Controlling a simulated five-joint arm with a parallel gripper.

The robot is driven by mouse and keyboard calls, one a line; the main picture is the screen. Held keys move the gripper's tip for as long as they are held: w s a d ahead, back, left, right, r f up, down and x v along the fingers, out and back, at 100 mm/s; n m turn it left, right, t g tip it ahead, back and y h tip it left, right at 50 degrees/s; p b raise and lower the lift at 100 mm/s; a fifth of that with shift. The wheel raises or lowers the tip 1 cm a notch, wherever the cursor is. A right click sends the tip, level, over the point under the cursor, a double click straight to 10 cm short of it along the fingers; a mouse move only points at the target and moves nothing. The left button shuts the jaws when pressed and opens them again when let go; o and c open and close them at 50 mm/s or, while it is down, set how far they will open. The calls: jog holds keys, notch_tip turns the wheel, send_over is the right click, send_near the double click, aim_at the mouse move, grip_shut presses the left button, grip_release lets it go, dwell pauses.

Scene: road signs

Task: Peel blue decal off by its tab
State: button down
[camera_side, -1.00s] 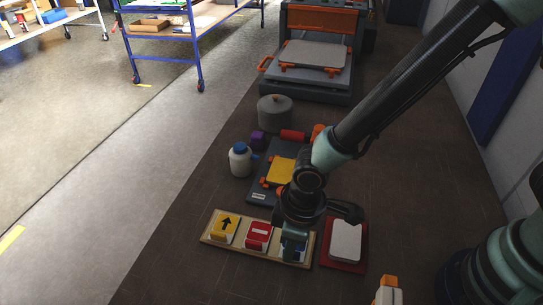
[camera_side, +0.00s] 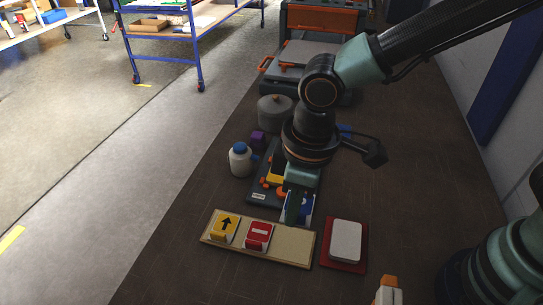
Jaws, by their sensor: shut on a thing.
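The blue decal (camera_side: 305,207) hangs from my gripper (camera_side: 294,208), which is shut on it. It is blue with a white edge and is held raised, above and behind the board's right end in the picture. The wooden board (camera_side: 292,246) has a bare right third. A yellow decal with a black arrow (camera_side: 225,227) and a red decal with a white bar (camera_side: 257,235) sit on its left and middle. The fingertips and the tab are partly hidden by the gripper body.
A white block on a red tray (camera_side: 329,261) stands right of the board. Behind are a grey plate with a yellow pad (camera_side: 257,196), a white bottle with a blue cap (camera_side: 240,160), a purple block (camera_side: 258,140), a grey pot (camera_side: 275,113) and a large press (camera_side: 325,20).

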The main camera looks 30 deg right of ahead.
notch_tip(320, 180, up, 11)
jog(key=shift+r, duration=0.2)
dwell(0.8)
dwell(0.5)
